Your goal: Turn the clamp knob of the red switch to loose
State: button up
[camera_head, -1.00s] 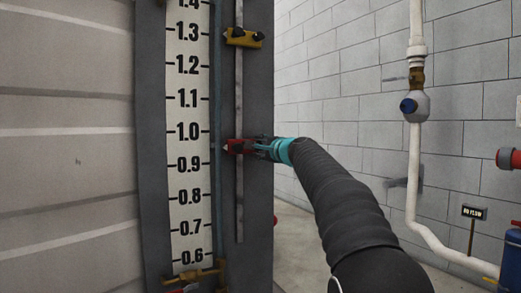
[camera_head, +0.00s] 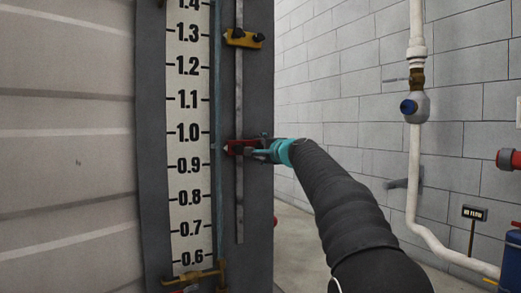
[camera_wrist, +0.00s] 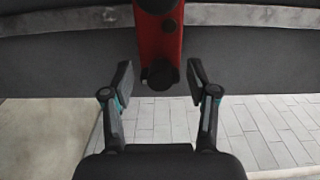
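The red switch (camera_head: 236,147) is on the thin vertical rod right of the scale, at about 0.95. In the wrist view the red switch (camera_wrist: 160,35) comes down from the top centre, with dark round knobs on it. The lowest dark knob (camera_wrist: 160,76) lies between the fingertips of my gripper (camera_wrist: 161,78). The fingers are spread, with a visible gap on both sides of the knob. In the head view my gripper (camera_head: 258,147) is close to the right side of the switch, and the knob is hard to make out there.
A yellow switch (camera_head: 242,39) with dark knobs sits higher on the same rod (camera_head: 239,95). The numbered scale (camera_head: 188,100) stands to the left. A brass fitting (camera_head: 195,276) is at its foot. A white pipe (camera_head: 414,165) with a valve runs along the wall at right.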

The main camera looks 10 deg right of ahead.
dwell(0.3)
jog(key=v, duration=1.2)
jog(key=shift+a, duration=0.1)
jog(key=s+a+f+n+g+p, duration=0.1)
jog(key=s+f+n+g, duration=0.2)
jog(key=f, duration=0.4)
jog(key=s+a+f+n+g+h, duration=0.1)
jog(key=s+f+n+g, duration=0.1)
jog(key=s+f, duration=0.4)
jog(key=s+a+f+n+g+p, duration=0.1)
jog(key=s+f+n+g, duration=0.15)
jog(key=f, duration=0.55)
jog(key=s+f+n+g+h+p, duration=0.2)
jog(key=s+f+p, duration=0.15)
jog(key=s, duration=0.75)
jog(key=s+f+n+g+h+p, duration=0.25)
jog(key=s+f, duration=0.25)
jog(key=s, duration=0.6)
jog(key=s+r+n+p, duration=0.2)
jog(key=s, duration=0.5)
jog(key=shift+s+a+r+p, duration=0.2)
jog(key=shift+a+p, duration=0.1)
jog(key=shift+p, duration=0.05)
